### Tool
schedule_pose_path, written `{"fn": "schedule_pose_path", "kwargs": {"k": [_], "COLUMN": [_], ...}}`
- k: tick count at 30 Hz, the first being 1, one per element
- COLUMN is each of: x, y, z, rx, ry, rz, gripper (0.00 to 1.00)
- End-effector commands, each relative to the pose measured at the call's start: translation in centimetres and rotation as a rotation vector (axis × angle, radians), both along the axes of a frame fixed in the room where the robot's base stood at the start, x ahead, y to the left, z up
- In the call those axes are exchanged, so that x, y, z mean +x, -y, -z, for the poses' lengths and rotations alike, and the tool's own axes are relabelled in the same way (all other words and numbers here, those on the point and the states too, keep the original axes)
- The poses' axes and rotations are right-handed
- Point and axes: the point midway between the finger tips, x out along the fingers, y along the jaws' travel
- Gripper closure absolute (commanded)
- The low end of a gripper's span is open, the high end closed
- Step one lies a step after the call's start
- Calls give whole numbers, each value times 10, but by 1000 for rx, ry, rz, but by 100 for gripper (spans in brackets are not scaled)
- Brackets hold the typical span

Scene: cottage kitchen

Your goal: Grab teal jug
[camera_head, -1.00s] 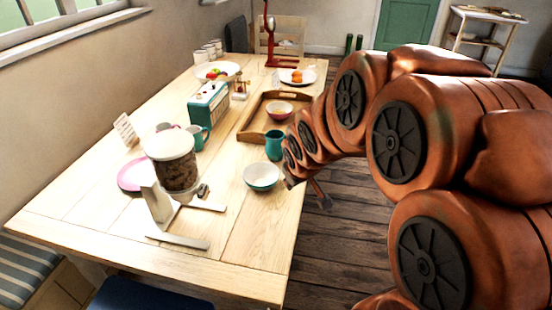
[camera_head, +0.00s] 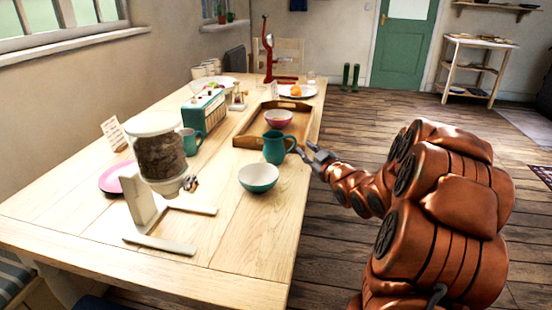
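The teal jug (camera_head: 274,148) stands upright on the wooden table, its handle facing right toward my gripper. My gripper (camera_head: 305,149) is at the table's right edge, just right of the jug's handle. Its two fingers look spread apart with nothing between them, pointing left at the jug. I cannot tell whether a fingertip touches the handle.
A teal and white bowl (camera_head: 258,178) stands just in front of the jug. A wooden tray (camera_head: 243,139) with a pink bowl (camera_head: 279,118) is behind it. A teal mug (camera_head: 188,141), a radio (camera_head: 205,112) and a grain dispenser (camera_head: 158,158) stand left. Floor at right is clear.

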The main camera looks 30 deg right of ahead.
Motion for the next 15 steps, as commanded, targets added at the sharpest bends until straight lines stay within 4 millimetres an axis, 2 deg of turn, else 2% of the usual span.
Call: {"fn": "schedule_pose_path", "kwargs": {"k": [15], "x": [34], "y": [1], "z": [-1], "rx": [-2], "ry": [15], "rz": [-4], "gripper": [75]}}
